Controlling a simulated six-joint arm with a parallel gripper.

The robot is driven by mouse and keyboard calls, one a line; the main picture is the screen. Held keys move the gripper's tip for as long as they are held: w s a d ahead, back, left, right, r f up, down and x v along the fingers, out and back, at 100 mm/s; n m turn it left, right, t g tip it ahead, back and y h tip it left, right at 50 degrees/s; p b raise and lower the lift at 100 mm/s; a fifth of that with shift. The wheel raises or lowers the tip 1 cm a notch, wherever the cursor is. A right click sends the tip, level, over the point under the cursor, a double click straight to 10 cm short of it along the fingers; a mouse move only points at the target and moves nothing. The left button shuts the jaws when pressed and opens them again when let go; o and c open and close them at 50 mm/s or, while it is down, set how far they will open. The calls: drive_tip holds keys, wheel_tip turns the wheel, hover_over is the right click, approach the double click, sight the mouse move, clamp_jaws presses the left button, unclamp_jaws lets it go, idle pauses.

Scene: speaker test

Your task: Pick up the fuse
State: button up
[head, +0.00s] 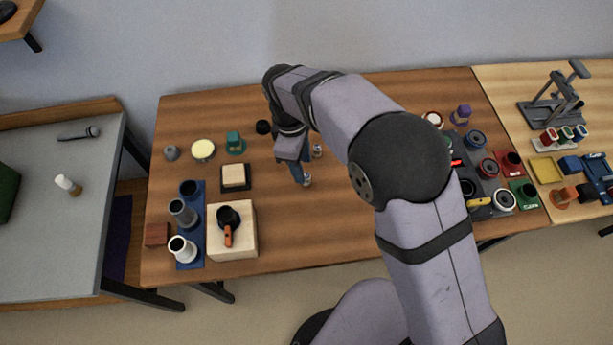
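My gripper (302,181) points down over the middle of the brown wooden table, seen from above and partly covered by my own arm. A small silvery cylinder (307,180) stands at its fingertips; it may be the fuse, but it is too small to be sure. I cannot tell whether the fingers are around it or beside it, or whether they are open. A second small silvery piece (317,151) stands just behind, to the right of the gripper.
Left on the brown table (270,258) are a blue holder (197,255) with cups and a pale wooden block (244,247) bearing a black-and-orange item. A dark station (482,212) with coloured parts stands right. Bare wood lies in front of the gripper.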

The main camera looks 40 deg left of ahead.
sight(306, 175)
drive_tip(key=shift+d+f+p, duration=0.2)
drive_tip(key=shift+f+p, duration=0.1)
drive_tip(key=shift+f, duration=0.2)
drive_tip(key=shift+w+d+f+p, duration=0.1)
drive_tip(key=shift+f+p, duration=0.1)
drive_tip(key=shift+f, duration=0.5)
drive_tip(key=shift+d+f+p, duration=0.15)
drive_tip(key=shift+f+p, duration=0.1)
drive_tip(key=shift+f, duration=0.45)
drive_tip(key=shift+w+d+f+p, duration=0.1)
drive_tip(key=shift+f+p, duration=0.1)
drive_tip(key=shift+f, duration=0.5)
drive_tip(key=shift+c, duration=0.3)
clamp_jaws()
